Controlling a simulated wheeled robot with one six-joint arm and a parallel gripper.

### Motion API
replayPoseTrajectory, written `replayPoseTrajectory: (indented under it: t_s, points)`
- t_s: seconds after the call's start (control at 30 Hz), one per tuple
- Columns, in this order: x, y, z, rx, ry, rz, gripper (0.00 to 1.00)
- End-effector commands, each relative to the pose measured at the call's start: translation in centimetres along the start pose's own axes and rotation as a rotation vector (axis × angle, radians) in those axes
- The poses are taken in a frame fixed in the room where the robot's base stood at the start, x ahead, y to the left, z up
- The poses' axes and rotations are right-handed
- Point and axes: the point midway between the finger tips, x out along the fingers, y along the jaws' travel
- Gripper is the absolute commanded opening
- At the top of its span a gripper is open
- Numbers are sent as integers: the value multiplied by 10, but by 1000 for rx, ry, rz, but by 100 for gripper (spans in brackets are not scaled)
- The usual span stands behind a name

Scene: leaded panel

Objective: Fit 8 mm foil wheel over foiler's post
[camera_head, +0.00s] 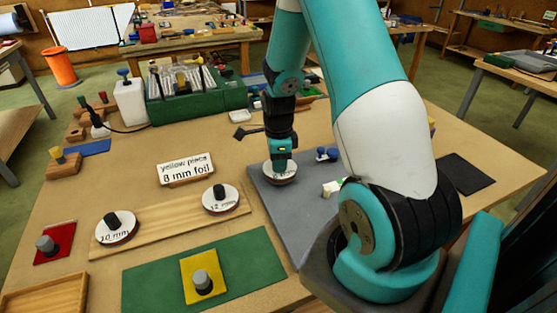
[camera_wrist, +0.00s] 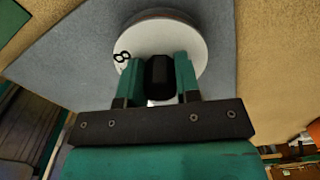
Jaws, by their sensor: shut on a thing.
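The 8 mm foil wheel (camera_head: 281,174) is a white disc with a dark rim and a black knob. It is over the left part of the grey board (camera_head: 268,199). In the wrist view the wheel (camera_wrist: 150,35) shows a figure 8 on its face. My gripper (camera_head: 281,158) points down and is shut on the black knob; its green fingers also show on both sides of the knob in the wrist view (camera_wrist: 159,78). The foiler's post cannot be made out. I cannot tell whether the wheel rests on anything or hangs just above the board.
A sign (camera_head: 185,169) reads "yellow piece 8 mm foil". A wooden rack (camera_head: 165,226) holds the 10 mm (camera_head: 118,231) and 12 mm (camera_head: 221,200) wheels. A yellow piece (camera_head: 192,271) lies on a green mat (camera_head: 145,283). Small blue and white parts stand right of the wheel.

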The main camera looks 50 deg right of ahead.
Motion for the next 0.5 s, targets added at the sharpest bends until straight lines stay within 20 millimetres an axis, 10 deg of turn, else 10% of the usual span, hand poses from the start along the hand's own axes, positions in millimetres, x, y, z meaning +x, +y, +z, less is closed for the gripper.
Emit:
replayPoseTrajectory:
  t_s: [0.5]
  points:
    - [14, 0, 0, 0, 0, -1, 10]
